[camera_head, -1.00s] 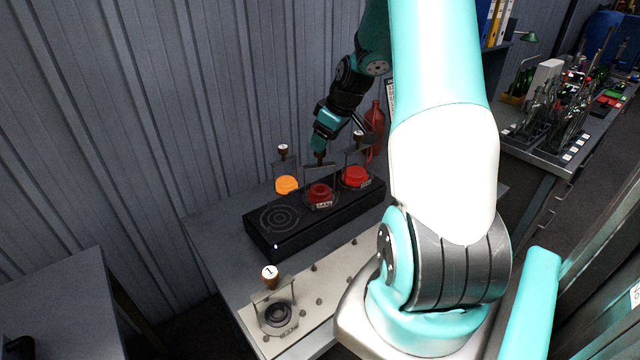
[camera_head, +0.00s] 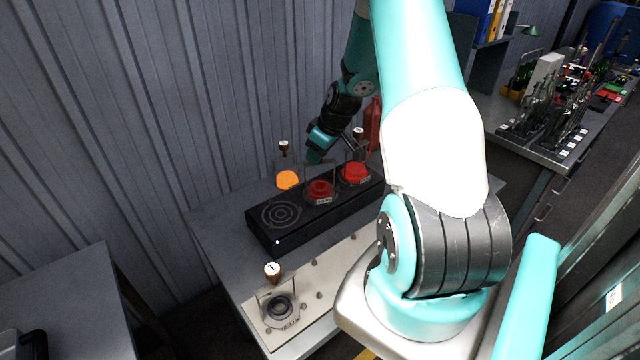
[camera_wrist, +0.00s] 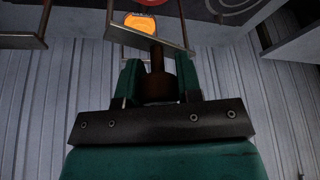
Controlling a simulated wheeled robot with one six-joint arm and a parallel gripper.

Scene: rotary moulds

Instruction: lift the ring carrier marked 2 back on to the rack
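One holds an orange glowing ring (camera_head: 287,180), the middle one a red ring (camera_head: 320,189), the far one another red ring (camera_head: 355,173). My gripper (camera_head: 314,158) is low behind the middle carrier and hides its knob. In the wrist view a brown knob (camera_wrist: 159,87) on a thin stem sits between the two fingers of my gripper (camera_wrist: 160,80). Whether the fingers press on it is unclear. I can read no number 2 on any carrier.
The black block (camera_head: 262,235) has a free ringed spot at its near end. A carrier marked 1 (camera_head: 280,308) stands on the pale rack (camera_head: 335,270), which has bare pegs beside it. A red bottle (camera_head: 373,125) stands behind. The grey corrugated wall (camera_head: 130,110) is close.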

